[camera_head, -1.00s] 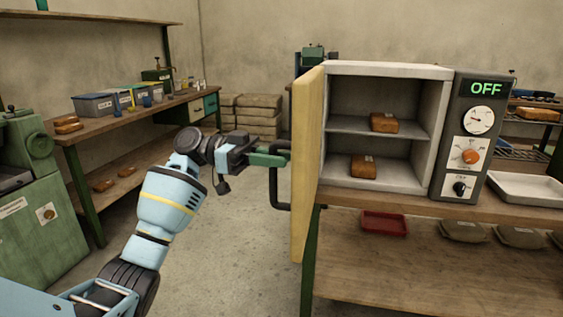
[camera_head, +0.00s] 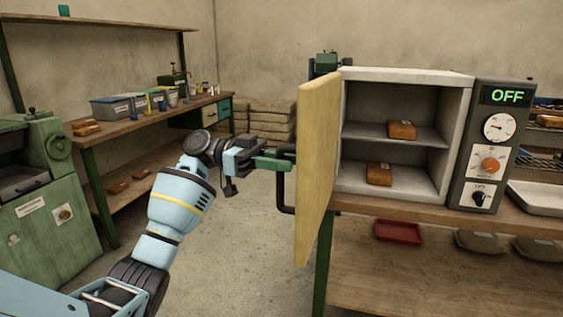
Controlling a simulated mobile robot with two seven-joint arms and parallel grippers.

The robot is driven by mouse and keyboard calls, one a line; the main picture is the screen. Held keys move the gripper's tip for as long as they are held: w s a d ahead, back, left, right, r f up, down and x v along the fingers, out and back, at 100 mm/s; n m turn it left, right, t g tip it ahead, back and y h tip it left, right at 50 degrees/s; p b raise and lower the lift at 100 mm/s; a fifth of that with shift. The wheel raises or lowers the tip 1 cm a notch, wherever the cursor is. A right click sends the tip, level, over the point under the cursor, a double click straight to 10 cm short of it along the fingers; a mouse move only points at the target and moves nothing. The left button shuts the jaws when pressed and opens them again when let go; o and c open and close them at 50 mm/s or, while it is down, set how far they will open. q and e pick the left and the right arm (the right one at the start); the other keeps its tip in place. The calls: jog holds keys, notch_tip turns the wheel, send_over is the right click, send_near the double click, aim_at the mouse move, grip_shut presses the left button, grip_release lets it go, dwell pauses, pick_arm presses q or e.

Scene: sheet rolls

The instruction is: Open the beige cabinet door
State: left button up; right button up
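The beige cabinet door (camera_head: 318,170) stands swung wide open on the left side of the cabinet (camera_head: 405,76), seen at a steep angle. A dark handle (camera_head: 282,192) sticks out from its outer face, toward the left. My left gripper (camera_head: 280,158) is at the upper part of this handle, with its green fingers reaching it from the left. Whether the fingers are closed on the handle or only beside it is too small to tell. Two brown packages rest inside, one on the shelf (camera_head: 401,130) and one on the floor (camera_head: 379,174). My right gripper is out of view.
A control panel (camera_head: 492,150) reading OFF is right of the cabinet, on a wooden bench (camera_head: 440,211). A white tray (camera_head: 540,200) lies at the right. A red tray (camera_head: 399,232) is below.

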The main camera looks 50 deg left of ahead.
pick_arm(q)
jog(key=shift+a, duration=0.1)
jog(key=v, duration=0.7)
jog(key=shift+s+a+b, duration=0.25)
jog(key=shift+a+b, duration=0.05)
jog(key=shift+b, duration=0.05)
dwell(0.4)
